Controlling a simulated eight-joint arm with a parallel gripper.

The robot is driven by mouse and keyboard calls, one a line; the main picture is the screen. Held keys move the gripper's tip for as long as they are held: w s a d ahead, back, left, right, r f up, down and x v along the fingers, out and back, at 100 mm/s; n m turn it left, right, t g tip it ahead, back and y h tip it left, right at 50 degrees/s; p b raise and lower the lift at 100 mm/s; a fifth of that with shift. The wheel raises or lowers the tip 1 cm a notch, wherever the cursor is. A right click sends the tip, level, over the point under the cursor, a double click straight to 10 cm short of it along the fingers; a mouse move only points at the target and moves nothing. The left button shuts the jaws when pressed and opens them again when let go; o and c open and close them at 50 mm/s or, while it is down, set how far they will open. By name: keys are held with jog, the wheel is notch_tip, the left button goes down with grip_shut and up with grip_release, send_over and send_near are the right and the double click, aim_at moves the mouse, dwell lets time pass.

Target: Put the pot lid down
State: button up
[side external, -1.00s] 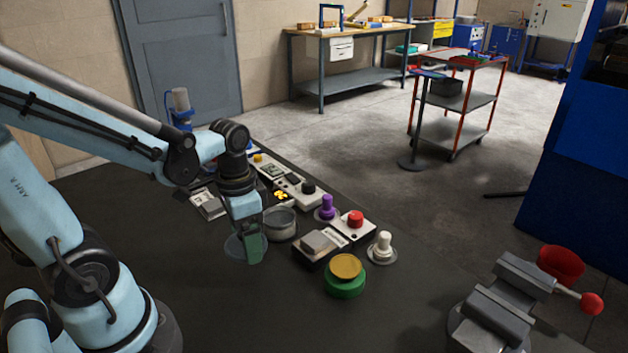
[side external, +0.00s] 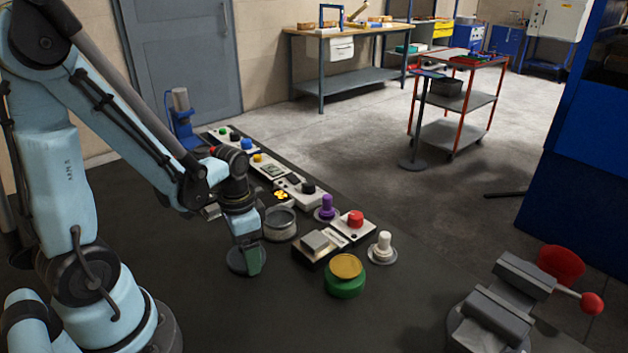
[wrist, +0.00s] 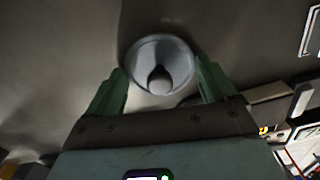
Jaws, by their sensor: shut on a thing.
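The pot lid (side external: 235,264) is a round grey disc low over the dark bench, left of and in front of the open metal pot (side external: 280,224). In the wrist view the lid (wrist: 180,52) shows as a pale grey circle with a rounded knob at its middle, between my green fingers. My gripper (side external: 247,262) points down and is shut on the lid; it also shows in the wrist view (wrist: 160,82). The lid looks roughly level. Whether its underside touches the bench, I cannot tell.
A green button with a yellow top (side external: 345,275) and a grey-topped box (side external: 318,243) stand to the right. A purple knob (side external: 326,207) and several control boxes line the bench behind. A vise (side external: 500,300) is at front right. Bare bench lies in front of the lid.

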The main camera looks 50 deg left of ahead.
jog(key=shift+f, duration=0.1)
jog(key=o, duration=0.8)
jog(key=shift+r, duration=6)
jog(key=shift+w+d+r+n+t, duration=0.35)
jog(key=shift+w+d+t, duration=0.3)
jog(key=shift+d+t, duration=0.5)
jog(key=shift+w+d+r+n+t, duration=0.2)
jog(key=shift+w+d+n+t, duration=0.35)
jog(key=shift+d+t, duration=0.6)
jog(key=shift+w+d+r+n+t, duration=0.25)
jog(key=shift+w+d+t, duration=0.6)
jog(key=shift+t, duration=0.45)
jog(key=shift+s+d, duration=0.1)
